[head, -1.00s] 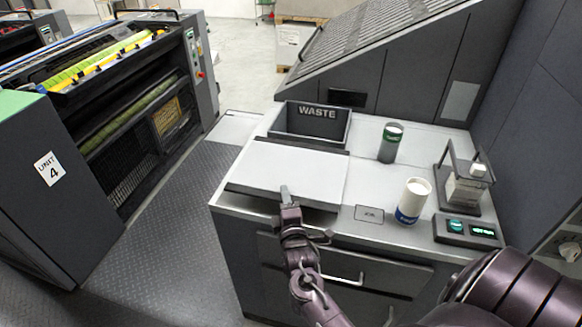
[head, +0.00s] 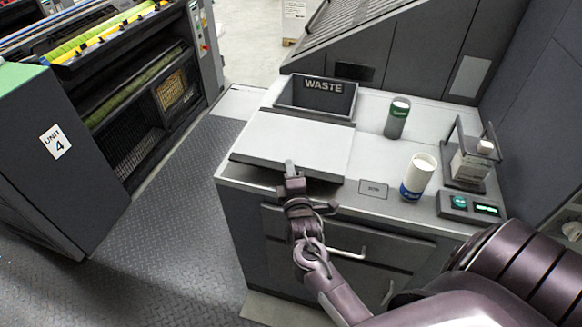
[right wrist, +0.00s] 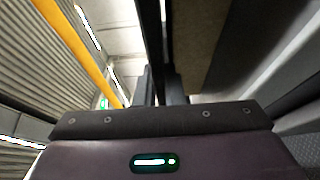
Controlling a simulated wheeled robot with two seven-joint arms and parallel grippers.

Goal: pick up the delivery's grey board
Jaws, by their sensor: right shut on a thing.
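The grey board (head: 296,143) is a flat, pale slab on the left part of the counter, in front of the waste bin. A dark gap shows under its front edge. My right gripper (head: 290,168) is at the middle of that front edge, shut on the board. In the right wrist view the fingers (right wrist: 160,85) are close together, with a thin dark strip between them; I cannot tell how much of it is board. My left gripper is not in view.
The counter also holds the waste bin (head: 316,98), a dark green-capped can (head: 397,118), a white and blue cup (head: 418,177), a small stand (head: 468,160) and a button panel (head: 470,207). The unit 4 press (head: 60,160) stands left across open floor (head: 175,220).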

